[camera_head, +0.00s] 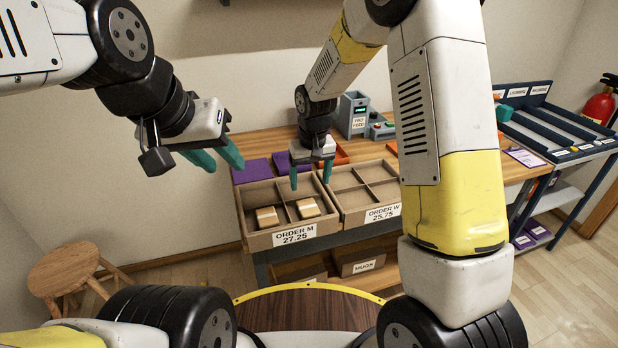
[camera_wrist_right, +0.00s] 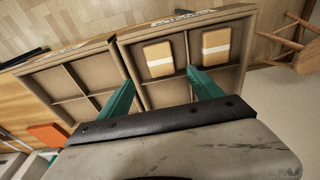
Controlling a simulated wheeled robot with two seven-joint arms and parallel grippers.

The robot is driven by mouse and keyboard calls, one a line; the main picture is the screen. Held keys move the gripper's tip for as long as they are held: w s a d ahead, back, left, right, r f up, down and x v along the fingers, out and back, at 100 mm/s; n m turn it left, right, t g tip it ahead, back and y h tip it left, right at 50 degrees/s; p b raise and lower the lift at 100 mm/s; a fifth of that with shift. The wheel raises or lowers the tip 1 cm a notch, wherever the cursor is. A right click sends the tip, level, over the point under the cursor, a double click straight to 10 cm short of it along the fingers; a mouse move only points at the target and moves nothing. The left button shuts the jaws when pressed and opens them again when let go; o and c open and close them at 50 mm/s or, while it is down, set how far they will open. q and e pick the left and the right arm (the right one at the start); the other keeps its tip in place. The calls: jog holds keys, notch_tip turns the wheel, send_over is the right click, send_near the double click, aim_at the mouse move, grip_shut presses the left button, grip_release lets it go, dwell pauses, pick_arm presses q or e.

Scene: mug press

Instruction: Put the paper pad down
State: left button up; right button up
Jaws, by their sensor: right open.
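Two tan blocks with white bands, which look like paper pads, lie flat in separate front compartments of the ORDER M box (camera_head: 252,243). The left pad (camera_head: 267,217) and the right pad (camera_head: 308,208) also show in the right wrist view, as one pad (camera_wrist_right: 158,59) near the fingers and another (camera_wrist_right: 216,45) beyond. My right gripper (camera_head: 311,176) is open and empty, its teal fingers pointing down over the ORDER M box. In the wrist view its fingers stand apart over the box. My left gripper (camera_head: 218,160) hangs to the left, above the table, with its teal fingers apart and nothing between them.
The ORDER W box (camera_head: 378,213) stands right beside it, with its visible compartments empty. Purple pieces (camera_head: 252,171) lie behind the ORDER M box. A grey device (camera_head: 355,113) stands at the back. A blue rack (camera_head: 550,125) is at the right, and a wooden stool (camera_head: 65,268) at the left.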

jog(key=s+d+r+m+t, duration=0.1)
jog(key=s+d+r, duration=0.2)
jog(key=r, duration=0.2)
jog(key=s+d+r+y, duration=0.1)
jog(key=s+d+r, duration=0.2)
jog(key=r, duration=0.3)
jog(key=s+d+r+m+t, duration=0.1)
jog(key=s+d+r, duration=0.15)
jog(key=r, duration=0.25)
jog(key=s+d+r+t, duration=0.1)
jog(key=s+d+r, duration=0.1)
jog(key=s, duration=0.6)
jog(key=s+d+r+m+t, duration=0.1)
jog(key=s+d+r, duration=0.2)
jog(key=s, duration=0.5)
jog(key=shift+s+r+y, duration=0.2)
jog(key=shift+r+y, duration=0.1)
jog(key=shift+r, duration=0.3)
jog(key=shift+d, duration=0.1)
